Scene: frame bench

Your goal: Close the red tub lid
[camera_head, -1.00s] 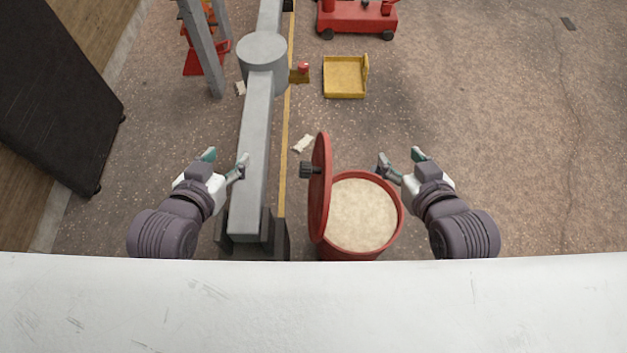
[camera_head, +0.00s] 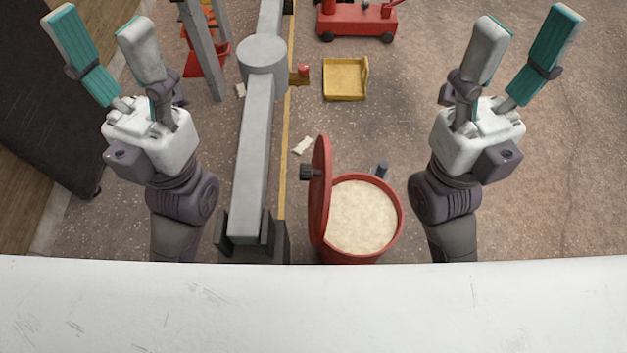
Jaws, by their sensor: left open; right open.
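The red tub (camera_head: 399,222) stands on the floor just beyond the white surface at the bottom of the head view, filled with a pale, grainy material. Its red lid (camera_head: 320,190) stands upright on the tub's left side, open, with a dark knob (camera_head: 306,172) facing left. My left gripper (camera_head: 103,42) is raised high at the upper left, open and empty, well away from the lid. My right gripper (camera_head: 521,45) is raised at the upper right, open and empty, to the right of the tub. Neither gripper touches the tub or lid.
A grey beam (camera_head: 254,150) with a round post top (camera_head: 262,54) runs left of the tub. A yellow tray (camera_head: 345,80) and a red wheeled cart (camera_head: 358,17) are farther back. A dark panel (camera_head: 40,110) stands at far left. Floor at right is clear.

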